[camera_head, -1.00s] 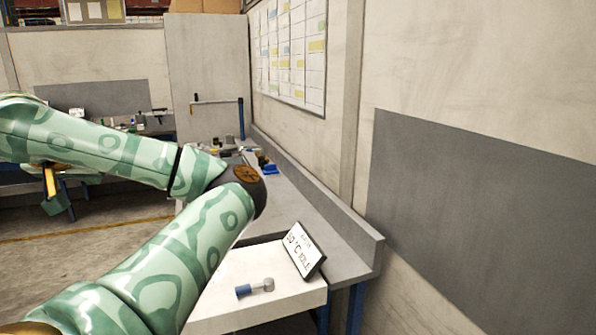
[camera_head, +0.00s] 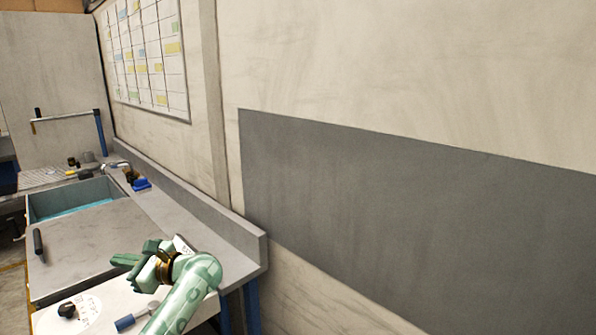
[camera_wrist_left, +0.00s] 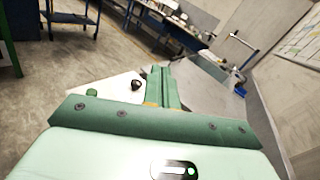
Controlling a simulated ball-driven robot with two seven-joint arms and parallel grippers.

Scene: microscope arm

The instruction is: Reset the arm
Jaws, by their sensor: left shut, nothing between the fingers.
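A white-topped unit (camera_head: 112,302) sits at the bottom left of the head view, and its top also shows in the left wrist view (camera_wrist_left: 98,92). A blue-handled lever (camera_head: 125,323) with a grey metal end lies low on it, partly hidden by my left arm. A dark knob (camera_head: 66,310) with a round white marked plate (camera_head: 89,309) is left of the lever; a dark knob also shows in the wrist view (camera_wrist_left: 136,84). My left gripper (camera_head: 130,260) is shut and empty, above the unit's far side, apart from the lever. The display panel is mostly hidden behind it. My right gripper is out of view.
A grey bench (camera_head: 85,245) with a raised back edge runs along the wall. The wall on the right is clear.

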